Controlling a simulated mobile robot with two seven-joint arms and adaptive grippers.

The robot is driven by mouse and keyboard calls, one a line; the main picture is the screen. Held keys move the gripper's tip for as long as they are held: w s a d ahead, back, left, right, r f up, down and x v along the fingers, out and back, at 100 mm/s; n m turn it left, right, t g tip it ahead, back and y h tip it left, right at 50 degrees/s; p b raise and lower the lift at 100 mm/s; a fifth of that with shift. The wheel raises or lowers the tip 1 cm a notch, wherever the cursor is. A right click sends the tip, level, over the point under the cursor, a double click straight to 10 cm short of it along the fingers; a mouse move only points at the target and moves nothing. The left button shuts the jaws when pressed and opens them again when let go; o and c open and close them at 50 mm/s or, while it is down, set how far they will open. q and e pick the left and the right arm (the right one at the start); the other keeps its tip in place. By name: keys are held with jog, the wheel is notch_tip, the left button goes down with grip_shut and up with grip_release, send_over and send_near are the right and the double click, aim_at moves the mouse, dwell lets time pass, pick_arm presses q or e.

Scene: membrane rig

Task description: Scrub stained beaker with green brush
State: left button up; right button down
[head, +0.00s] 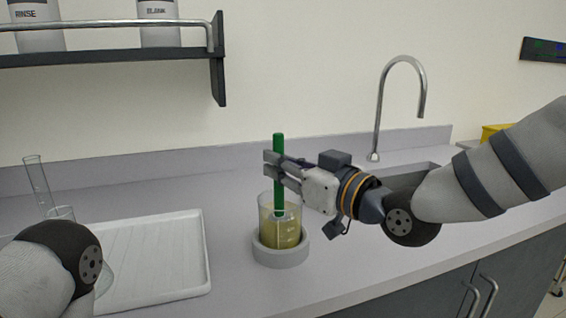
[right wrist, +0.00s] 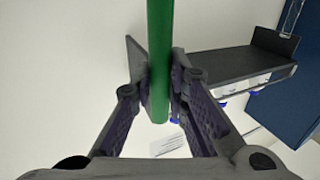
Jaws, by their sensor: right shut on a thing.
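The green brush (head: 279,165) stands upright with its lower end inside the stained beaker (head: 266,229). The beaker is clear, tinted yellow-brown in its lower part, and sits in a grey ring holder (head: 281,256) on the counter. My right gripper (head: 274,164) is shut on the brush's handle above the beaker rim. In the right wrist view the green handle (right wrist: 159,60) runs between the two fingers (right wrist: 160,85). The brush head is hard to make out through the beaker wall. My left arm shows at the lower left of the head view, but its gripper fingers are not visible.
A white ribbed tray (head: 205,250) lies left of the beaker. Glassware including a tall tube (head: 38,183) stands behind my left arm. A shelf (head: 120,56) with labelled bottles hangs at upper left. A sink with a curved tap (head: 378,110) is behind my right arm.

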aim_at(276, 142)
jog(key=shift+s+a+r, duration=0.15)
jog(key=shift+r, duration=0.55)
jog(key=shift+s+a+r, duration=0.15)
jog(key=shift+a+r, duration=0.05)
jog(key=shift+r, duration=0.45)
jog(key=shift+s+a+r, duration=0.15)
jog(key=shift+r, duration=0.55)
notch_tip(276, 142, down, 4)
jog(key=shift+f, duration=0.1)
jog(key=shift+w+d, duration=0.55)
jog(key=shift+d, duration=0.1)
jog(key=shift+s+r, duration=0.1)
jog(key=shift+r, duration=0.1)
